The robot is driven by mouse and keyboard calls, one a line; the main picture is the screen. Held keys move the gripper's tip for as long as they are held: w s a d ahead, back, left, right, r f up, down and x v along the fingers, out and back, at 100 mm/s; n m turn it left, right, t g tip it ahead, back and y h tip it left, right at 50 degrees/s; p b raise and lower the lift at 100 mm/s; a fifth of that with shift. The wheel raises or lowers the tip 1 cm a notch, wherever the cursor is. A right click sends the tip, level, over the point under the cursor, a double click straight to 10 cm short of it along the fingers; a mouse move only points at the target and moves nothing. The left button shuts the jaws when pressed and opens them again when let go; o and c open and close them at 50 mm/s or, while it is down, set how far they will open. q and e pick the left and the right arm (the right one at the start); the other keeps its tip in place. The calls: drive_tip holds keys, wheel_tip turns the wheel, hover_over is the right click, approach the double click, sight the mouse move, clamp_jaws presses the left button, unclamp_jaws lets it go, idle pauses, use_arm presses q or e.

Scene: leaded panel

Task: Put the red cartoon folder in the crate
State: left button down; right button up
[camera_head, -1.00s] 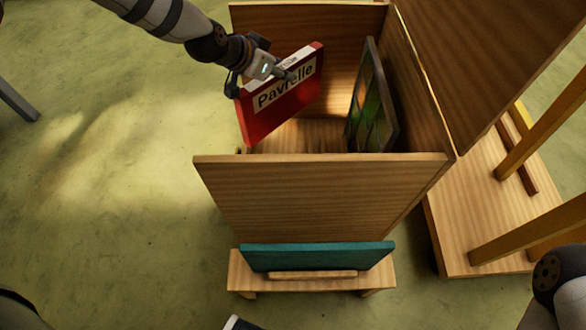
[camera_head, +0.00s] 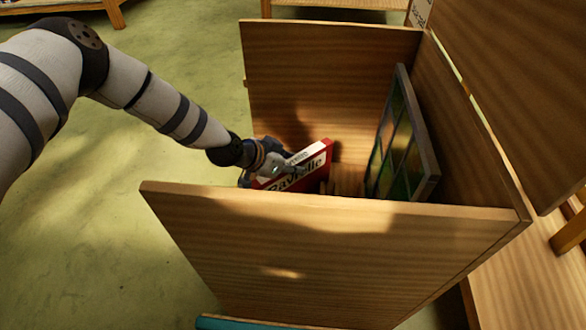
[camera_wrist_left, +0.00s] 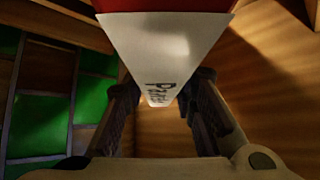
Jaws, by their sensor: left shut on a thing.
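The red folder (camera_head: 318,160) has a white label with dark lettering. It stands tilted inside the wooden crate (camera_head: 330,250), in the left part. My left gripper (camera_head: 292,168) reaches in over the crate's open left side and is shut on the folder's upper edge. In the left wrist view the folder (camera_wrist_left: 165,50) sits between the two fingers (camera_wrist_left: 160,105). The crate's near wall hides the folder's lower part, so I cannot tell whether it touches the crate floor. My right gripper is not in view.
A leaded panel (camera_head: 405,140) with green glass leans at the crate's right wall; its green panes (camera_wrist_left: 40,125) show in the left wrist view. A teal item (camera_head: 245,323) lies below the near wall. The green floor to the left is clear.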

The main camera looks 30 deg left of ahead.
use_arm(q)
drive_tip(key=shift+r, duration=0.2)
drive_tip(key=shift+f, duration=0.1)
drive_tip(key=c, duration=1.3)
unclamp_jaws()
drive_tip(key=shift+f, duration=0.1)
drive_tip(key=shift+r, duration=0.35)
drive_tip(key=p+v, duration=0.6)
drive_tip(key=v, duration=0.5)
drive_tip(key=shift+r, duration=0.25)
drive_tip(key=shift+s+a, duration=0.1)
drive_tip(key=shift+s, duration=0.25)
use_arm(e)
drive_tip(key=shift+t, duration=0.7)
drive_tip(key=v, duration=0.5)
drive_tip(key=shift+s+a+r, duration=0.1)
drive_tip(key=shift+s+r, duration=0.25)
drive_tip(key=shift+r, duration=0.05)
